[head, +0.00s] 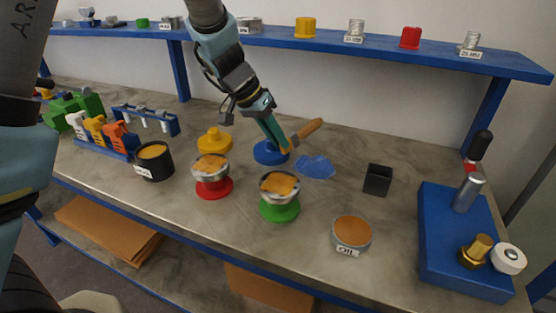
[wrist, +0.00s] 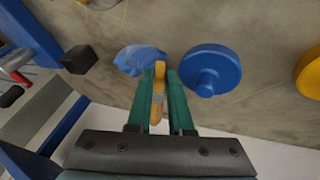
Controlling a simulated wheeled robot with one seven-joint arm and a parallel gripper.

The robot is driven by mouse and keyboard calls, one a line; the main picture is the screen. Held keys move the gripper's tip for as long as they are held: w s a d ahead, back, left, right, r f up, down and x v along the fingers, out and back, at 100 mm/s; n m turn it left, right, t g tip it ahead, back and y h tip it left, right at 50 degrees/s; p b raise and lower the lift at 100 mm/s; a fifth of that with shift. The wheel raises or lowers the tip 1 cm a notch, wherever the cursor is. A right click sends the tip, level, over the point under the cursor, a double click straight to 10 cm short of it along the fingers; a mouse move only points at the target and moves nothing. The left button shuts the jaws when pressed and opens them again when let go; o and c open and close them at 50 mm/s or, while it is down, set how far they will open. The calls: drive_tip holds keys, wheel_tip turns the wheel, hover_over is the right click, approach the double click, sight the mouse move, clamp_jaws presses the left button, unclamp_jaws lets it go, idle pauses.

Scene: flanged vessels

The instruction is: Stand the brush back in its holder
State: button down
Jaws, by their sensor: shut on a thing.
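The brush (head: 309,129) has a wooden handle. My gripper (head: 284,146) is shut on it, with the handle sticking out to the right, tilted upward. In the wrist view the brush (wrist: 159,85) shows as a tan strip between my green fingers (wrist: 160,92). Its bristles cannot be made out clearly. A small black square cup (head: 378,180), likely the holder, stands upright on the bench to the right of my gripper, apart from it. It also shows in the wrist view (wrist: 80,58) at the upper left, and no brush is in it.
A blue cloth (head: 315,167) lies between my gripper and the cup. A blue flanged piece (head: 268,154) is close beside my gripper. A blue shelf (head: 275,39) runs above.

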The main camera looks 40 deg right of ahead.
wheel_tip(320, 180, down, 4)
drive_tip(key=shift+r+b, duration=0.25)
drive_tip(key=shift+b, duration=0.1)
drive_tip(key=shift+f+p, duration=0.2)
drive_tip(key=shift+p, duration=0.55)
drive_tip(key=shift+f, duration=0.7)
drive_tip(key=c, duration=0.8)
unclamp_jaws()
drive_tip(key=shift+f, duration=0.15)
